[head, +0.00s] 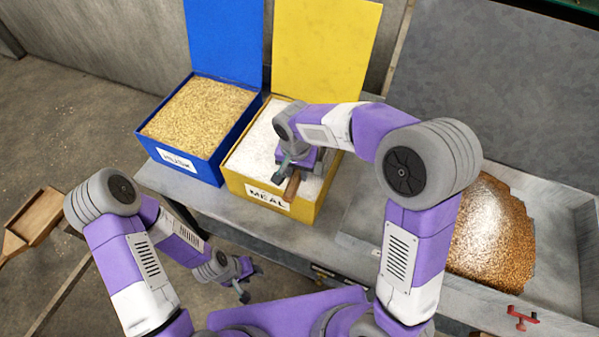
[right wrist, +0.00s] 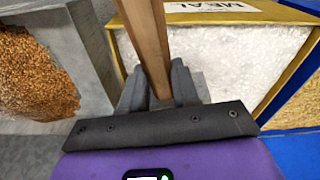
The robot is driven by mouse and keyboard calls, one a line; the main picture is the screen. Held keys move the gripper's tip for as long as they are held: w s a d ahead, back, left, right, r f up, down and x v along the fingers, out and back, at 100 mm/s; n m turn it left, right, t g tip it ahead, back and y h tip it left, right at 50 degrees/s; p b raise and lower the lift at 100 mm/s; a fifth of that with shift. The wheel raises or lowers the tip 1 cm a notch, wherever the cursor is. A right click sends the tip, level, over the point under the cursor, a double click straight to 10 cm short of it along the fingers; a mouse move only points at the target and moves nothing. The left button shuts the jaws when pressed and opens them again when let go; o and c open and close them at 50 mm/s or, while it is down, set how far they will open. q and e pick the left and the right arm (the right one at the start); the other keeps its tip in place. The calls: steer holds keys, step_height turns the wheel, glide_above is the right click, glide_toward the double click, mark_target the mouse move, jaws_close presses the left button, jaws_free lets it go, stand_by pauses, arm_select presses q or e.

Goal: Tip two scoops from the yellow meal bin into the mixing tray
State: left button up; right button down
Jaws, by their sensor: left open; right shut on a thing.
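The yellow meal bin (head: 238,187) stands open on the bench, filled with white meal (head: 250,150); it also shows in the right wrist view (right wrist: 290,65). My right gripper (head: 291,181) is over the bin's front part, shut on a wooden handle (head: 292,188), which runs between its fingers in the right wrist view (right wrist: 150,45). The scoop's head is hidden. The grey metal mixing tray (head: 562,265) is at the right, with a heap of brown grain (head: 490,240) in it. My left gripper (head: 252,284) is open and empty, low in front of the bench.
A blue bin (head: 205,170) of tan grain stands left of the yellow bin, touching or nearly so. Both lids stand up at the back. A red clamp-like part (head: 522,318) sits at the tray's front right.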

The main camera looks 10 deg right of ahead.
steer(key=shift+s+a+r+t+h+b, duration=0.15)
steer(key=shift+s+a+t+b, duration=0.1)
steer(key=shift+s+t+b, duration=0.25)
steer(key=shift+s+a+r+t+h+b, duration=0.2)
steer(key=shift+t+b, duration=0.1)
steer(key=shift+b, duration=0.4)
steer(key=shift+t+h, duration=0.25)
steer(key=shift+t, duration=0.35)
steer(key=shift+s+a+r, duration=0.2)
steer(key=shift+s+r, duration=0.3)
steer(key=shift+r, duration=0.3)
steer(key=shift+s+a+r, duration=0.2)
steer(key=shift+s+r, duration=0.3)
steer(key=shift+r, duration=0.25)
steer(key=shift+s+a+r, duration=0.2)
steer(key=shift+s+r, duration=0.3)
steer(key=shift+r, duration=0.3)
steer(key=c, duration=1.3)
jaws_free()
steer(key=shift+c, duration=0.2)
jaws_close()
